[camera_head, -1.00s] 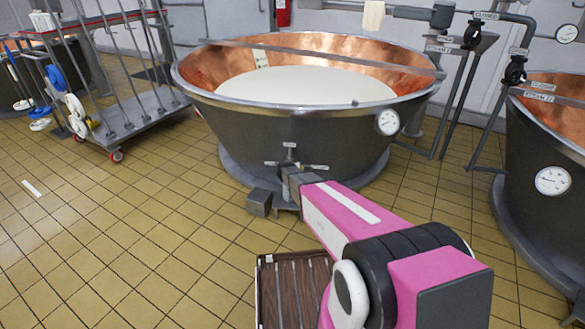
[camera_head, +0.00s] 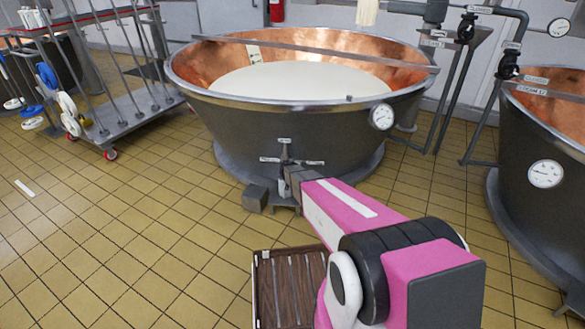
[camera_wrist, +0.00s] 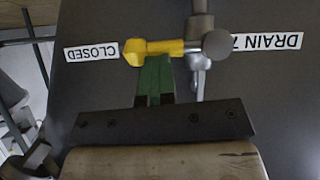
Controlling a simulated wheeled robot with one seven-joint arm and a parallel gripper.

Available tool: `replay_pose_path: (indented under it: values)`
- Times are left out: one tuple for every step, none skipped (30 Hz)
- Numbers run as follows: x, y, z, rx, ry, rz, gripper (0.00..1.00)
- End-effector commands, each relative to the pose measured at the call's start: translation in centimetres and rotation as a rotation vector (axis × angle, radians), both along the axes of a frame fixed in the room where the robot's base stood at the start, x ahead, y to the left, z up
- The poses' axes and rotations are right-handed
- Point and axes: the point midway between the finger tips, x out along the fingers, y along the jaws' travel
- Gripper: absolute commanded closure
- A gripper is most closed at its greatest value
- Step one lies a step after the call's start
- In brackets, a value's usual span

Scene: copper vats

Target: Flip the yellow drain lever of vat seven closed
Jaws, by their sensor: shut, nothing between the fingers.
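Vat seven (camera_head: 290,125) is a dark-sided copper vat holding white liquid. In the wrist view, its yellow drain lever (camera_wrist: 155,47) sticks out to the left from a grey metal valve (camera_wrist: 212,44). The lever's free end lies beside the CLOSED label (camera_wrist: 91,52); the DRAIN 7 label (camera_wrist: 268,41) is on the other side. Both labels appear upside down. My gripper (camera_wrist: 154,62) is shut and empty, its green fingertips right at the lever's edge; contact cannot be told for sure. In the head view, my arm hides most of the gripper near the valve.
A second copper vat (camera_head: 545,150) stands at the right. A wheeled cart (camera_head: 125,115) is at the left. A grey block (camera_head: 256,198) sits on the floor by the vat's base, and a brown slatted crate (camera_head: 290,285) is nearer.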

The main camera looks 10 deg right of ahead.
Motion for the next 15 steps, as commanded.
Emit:
replay_pose_path:
  values:
    - [0.0, -0.4, 0.0, -0.007, 0.003, -0.010, 1.00]
    - [0.0, -0.4, 0.0, -0.007, 0.003, -0.010, 1.00]
    - [0.0, -0.4, 0.0, -0.008, 0.003, -0.009, 1.00]
    - [0.0, -0.4, 0.0, -0.008, 0.003, -0.009, 1.00]
    - [0.0, -0.4, 0.0, -0.008, 0.003, -0.009, 1.00]
    - [0.0, -0.5, 0.0, -0.008, 0.003, -0.010, 1.00]
    - [-0.1, -0.5, 0.0, -0.008, 0.003, -0.010, 1.00]
    - [-0.1, -0.5, 0.1, -0.008, 0.003, -0.010, 1.00]
    - [-0.1, -0.5, 0.3, -0.008, 0.003, -0.009, 1.00]
    - [-0.1, -0.5, 0.5, -0.008, 0.002, -0.009, 1.00]
    - [-0.2, -0.5, 0.8, -0.008, 0.002, -0.009, 1.00]
    - [-0.3, -0.4, 1.2, -0.007, 0.002, -0.009, 1.00]
    - [-0.3, -0.4, 1.7, -0.007, 0.001, -0.009, 1.00]
    - [-0.4, -0.4, 2.2, -0.006, 0.001, -0.008, 1.00]
    - [-0.5, -0.3, 2.9, -0.005, 0.000, -0.007, 1.00]
